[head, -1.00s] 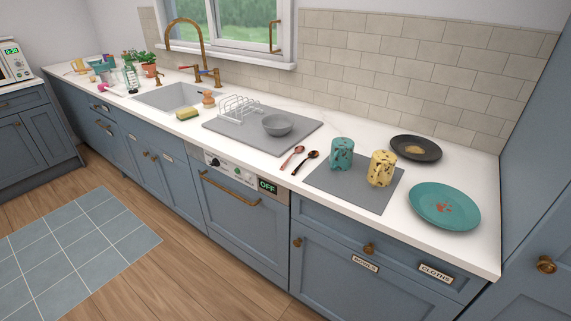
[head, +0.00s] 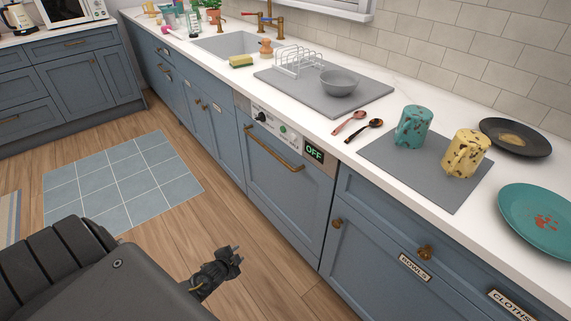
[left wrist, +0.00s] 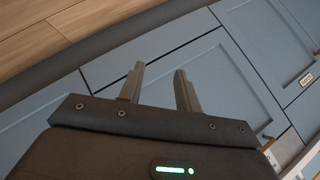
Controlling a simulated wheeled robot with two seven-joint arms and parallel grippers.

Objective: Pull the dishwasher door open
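The dishwasher door (head: 283,195) is a blue panel, shut flush with the cabinet fronts. A long brass bar handle (head: 270,147) crosses its top, under a control strip (head: 262,119) with a dial and a green "OFF" display (head: 314,152). My left gripper (head: 236,256) is low in front of the cabinets, over the wood floor, apart from the door and handle. In the left wrist view its two fingers (left wrist: 157,75) stand apart with nothing between them, before blue panels. I cannot tell for certain which panels these are. My right gripper is not in view.
The white counter above holds a grey mat with a toast rack and bowl (head: 341,82), two spoons, a teal mug (head: 413,127), a yellow mug (head: 466,153) and plates. A drawer and cupboard (head: 380,255) adjoin the dishwasher on the right. The floor before the door is clear.

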